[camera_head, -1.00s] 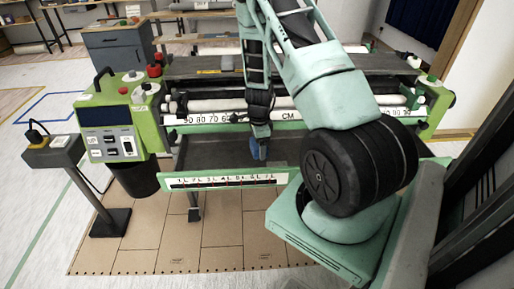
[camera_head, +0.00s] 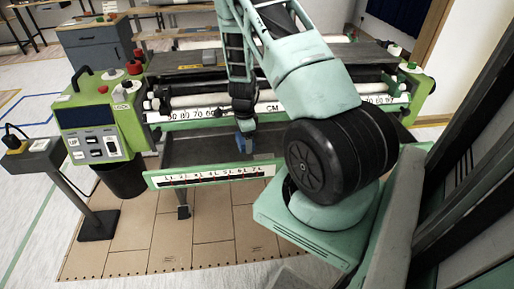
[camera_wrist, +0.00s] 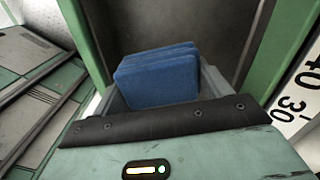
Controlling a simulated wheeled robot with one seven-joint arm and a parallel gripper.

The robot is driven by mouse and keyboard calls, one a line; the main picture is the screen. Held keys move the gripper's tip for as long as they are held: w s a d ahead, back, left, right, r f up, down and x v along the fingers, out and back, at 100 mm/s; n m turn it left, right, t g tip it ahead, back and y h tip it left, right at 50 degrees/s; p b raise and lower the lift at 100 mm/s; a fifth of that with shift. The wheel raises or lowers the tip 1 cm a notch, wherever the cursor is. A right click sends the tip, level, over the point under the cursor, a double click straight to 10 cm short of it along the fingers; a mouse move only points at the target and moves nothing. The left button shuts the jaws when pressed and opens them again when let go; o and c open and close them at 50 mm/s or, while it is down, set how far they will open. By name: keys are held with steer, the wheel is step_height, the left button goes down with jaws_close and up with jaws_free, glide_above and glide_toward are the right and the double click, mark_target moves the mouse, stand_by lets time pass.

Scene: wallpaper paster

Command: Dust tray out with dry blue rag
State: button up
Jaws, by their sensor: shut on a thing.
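My gripper (camera_head: 243,139) is shut on a folded blue rag (camera_head: 243,144), which hangs from the fingertips. In the wrist view the rag (camera_wrist: 157,78) shows as a stacked blue pad between the grey finger sides. The tray (camera_head: 195,150) is the long dark trough at the front of the green pasting machine. Its front edge carries a white numbered strip (camera_head: 208,176). The rag is over the tray's middle, behind that strip. I cannot tell whether it touches the tray floor. My arm hides the tray's right part.
White rollers and a centimetre scale (camera_head: 205,114) lie just behind the tray. A green control box (camera_head: 103,125) stands at the left, with a black bin (camera_head: 122,178) below it. A post-mounted box (camera_head: 33,155) stands further left. Brown boards (camera_head: 165,235) cover the floor in front.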

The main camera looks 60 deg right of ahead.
mark_target(270, 157)
steer(key=shift+f+m+b, duration=0.5)
steer(key=shift+f+b, duration=0.3)
steer(key=shift+f, duration=0.55)
steer(key=shift+f+m+b, duration=0.5)
steer(key=shift+f+b, duration=0.25)
steer(key=shift+f, duration=0.6)
steer(key=shift+f, duration=1.4)
stand_by(0.3)
steer(key=shift+r, duration=0.2)
stand_by(0.7)
steer(key=shift+f, duration=0.1)
stand_by(0.4)
steer(key=shift+s+d, duration=2.2)
steer(key=shift+s, duration=0.25)
steer(key=shift+s+d, duration=0.95)
steer(key=shift+s, duration=0.15)
